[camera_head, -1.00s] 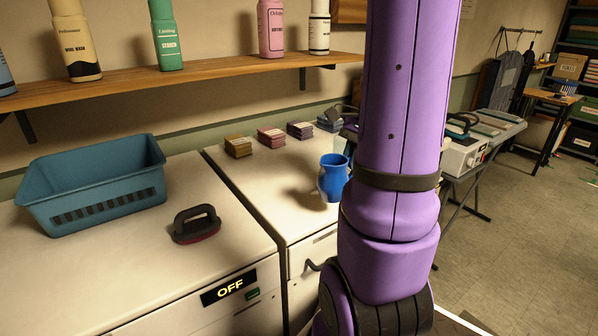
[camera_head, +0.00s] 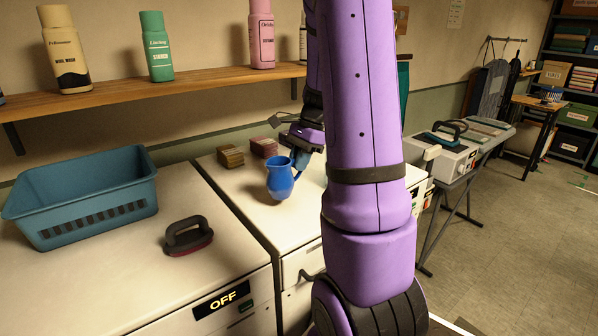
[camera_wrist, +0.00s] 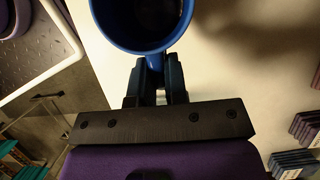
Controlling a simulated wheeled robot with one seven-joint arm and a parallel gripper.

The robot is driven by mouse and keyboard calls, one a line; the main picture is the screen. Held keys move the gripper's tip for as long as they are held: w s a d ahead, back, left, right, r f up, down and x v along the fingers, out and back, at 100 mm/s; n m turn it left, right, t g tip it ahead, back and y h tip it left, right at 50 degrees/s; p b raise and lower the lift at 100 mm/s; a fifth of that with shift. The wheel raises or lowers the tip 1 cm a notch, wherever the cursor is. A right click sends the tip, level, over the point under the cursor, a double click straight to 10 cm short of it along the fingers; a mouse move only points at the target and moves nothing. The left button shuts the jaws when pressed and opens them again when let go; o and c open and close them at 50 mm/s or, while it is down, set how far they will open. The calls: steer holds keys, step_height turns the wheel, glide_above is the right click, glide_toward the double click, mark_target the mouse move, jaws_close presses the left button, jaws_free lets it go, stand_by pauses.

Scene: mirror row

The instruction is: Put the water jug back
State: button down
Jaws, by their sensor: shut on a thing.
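The blue water jug (camera_head: 280,180) is over the white cabinet top (camera_head: 262,218), roughly upright, with its handle side toward my gripper (camera_head: 302,146). In the wrist view the jug (camera_wrist: 142,45) is seen from above, with a dark inside. My gripper (camera_wrist: 158,72) is shut on the jug on its near side, most likely at the handle; the exact grip is partly hidden below the rim. I cannot tell whether the jug's base touches the cabinet top. My purple arm hides what lies just to the right.
A teal basket (camera_head: 85,198) and a dark brush-like tool (camera_head: 187,236) are on the left machine, whose panel reads OFF. Small stacks (camera_head: 231,156) lie behind the jug. A shelf (camera_head: 160,80) with bottles hangs above. An ironing board with a white unit (camera_head: 455,160) is at right.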

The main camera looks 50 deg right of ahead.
steer(key=shift+s+f, duration=0.1)
steer(key=shift+f, duration=1.35)
steer(key=shift+f, duration=0.1)
steer(key=c, duration=1.1)
jaws_free()
steer(key=shift+c, duration=0.2)
steer(key=v, duration=1.2)
steer(key=s+a+r+n+h, duration=0.1)
steer(key=a+r+n, duration=0.3)
steer(key=a, duration=0.5)
steer(key=s+a+r+n+h, duration=0.1)
steer(key=a+r+n, duration=0.2)
steer(key=a+n, duration=0.45)
steer(key=s+a+n+t+h, duration=0.1)
steer(key=s+a+n+t, duration=0.1)
steer(key=s+a+n, duration=0.2)
steer(key=s+a+n+t+h, duration=0.1)
steer(key=s+a+n, duration=0.4)
steer(key=a, duration=0.6)
steer(key=shift+s+t, duration=0.45)
steer(key=shift+t, duration=0.15)
